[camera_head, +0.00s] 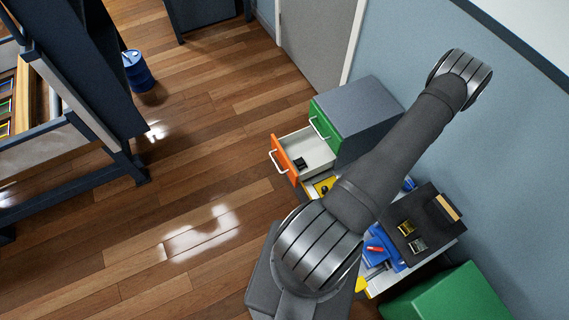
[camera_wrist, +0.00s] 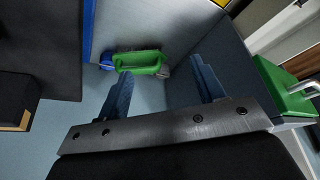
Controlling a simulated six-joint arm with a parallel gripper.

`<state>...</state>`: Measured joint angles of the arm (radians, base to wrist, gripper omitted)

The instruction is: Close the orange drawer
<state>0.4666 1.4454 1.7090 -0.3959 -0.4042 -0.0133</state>
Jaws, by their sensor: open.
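The orange drawer (camera_head: 284,160) is pulled out of a grey cabinet (camera_head: 358,106) in the head view. Its front has a white bar handle (camera_head: 276,162), and a small dark object lies inside its light tray. A shut-looking green drawer (camera_head: 321,121) sits above it, and its green front also shows at the right of the wrist view (camera_wrist: 284,92). My gripper (camera_wrist: 162,66) is open, its two dark blue fingers apart with nothing held between them. In the head view my gripper is hidden behind my arm. The orange drawer does not show in the wrist view.
A green-handled item (camera_wrist: 140,62) shows beyond my fingers. A yellow compartment (camera_head: 324,187) lies below the orange drawer. A blue bin (camera_head: 382,246) with a red item and a dark box (camera_head: 425,226) stand beside the cabinet. The wooden floor left of the drawer is clear.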

